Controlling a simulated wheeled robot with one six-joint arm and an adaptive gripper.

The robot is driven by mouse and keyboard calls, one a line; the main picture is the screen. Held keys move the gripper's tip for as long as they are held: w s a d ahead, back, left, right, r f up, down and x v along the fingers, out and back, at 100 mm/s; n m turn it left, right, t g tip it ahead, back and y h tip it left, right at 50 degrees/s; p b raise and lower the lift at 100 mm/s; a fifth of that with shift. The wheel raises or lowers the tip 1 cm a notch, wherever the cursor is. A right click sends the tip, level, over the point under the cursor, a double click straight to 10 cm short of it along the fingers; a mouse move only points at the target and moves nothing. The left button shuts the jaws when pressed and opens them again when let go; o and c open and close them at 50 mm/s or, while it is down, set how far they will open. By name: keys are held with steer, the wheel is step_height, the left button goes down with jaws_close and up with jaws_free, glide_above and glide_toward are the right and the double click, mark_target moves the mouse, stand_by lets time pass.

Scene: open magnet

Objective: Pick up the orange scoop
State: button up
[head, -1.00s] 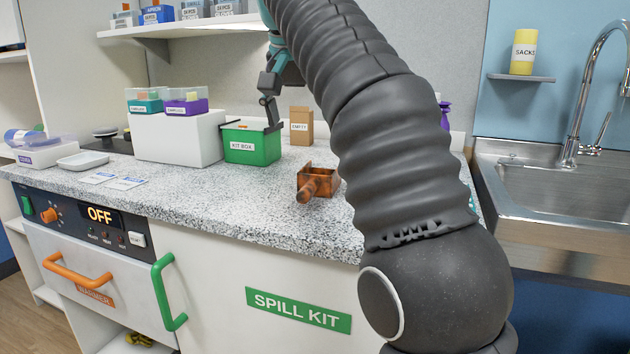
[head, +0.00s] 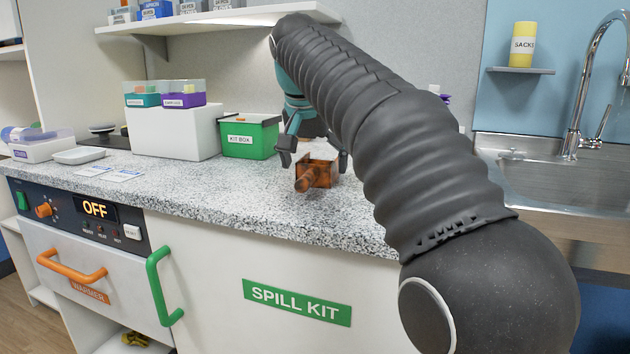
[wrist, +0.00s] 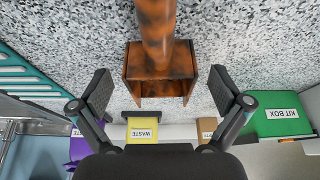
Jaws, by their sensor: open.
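The orange scoop (head: 316,173) is mottled orange-brown, with a square open box and a round handle. It rests on the speckled countertop, its handle towards the counter's front edge in the head view. In the wrist view the scoop (wrist: 160,62) lies ahead of my gripper, its box nearest me and its handle running off the top edge. My gripper (wrist: 162,92) is open, with one finger to each side of the box and nothing held. In the head view my gripper (head: 314,156) is just behind and above the scoop, and the arm hides part of it.
The green kit box (head: 249,138) stands left of my gripper. A white block (head: 178,135) carries two small bins. A shelf (head: 215,22) hangs above. The sink (head: 545,185) is at the right. Counter in front of the scoop is clear.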

steer(key=shift+w+f, duration=0.25)
steer(key=shift+f, duration=0.35)
steer(key=c, duration=1.2)
steer(key=shift+r, duration=0.15)
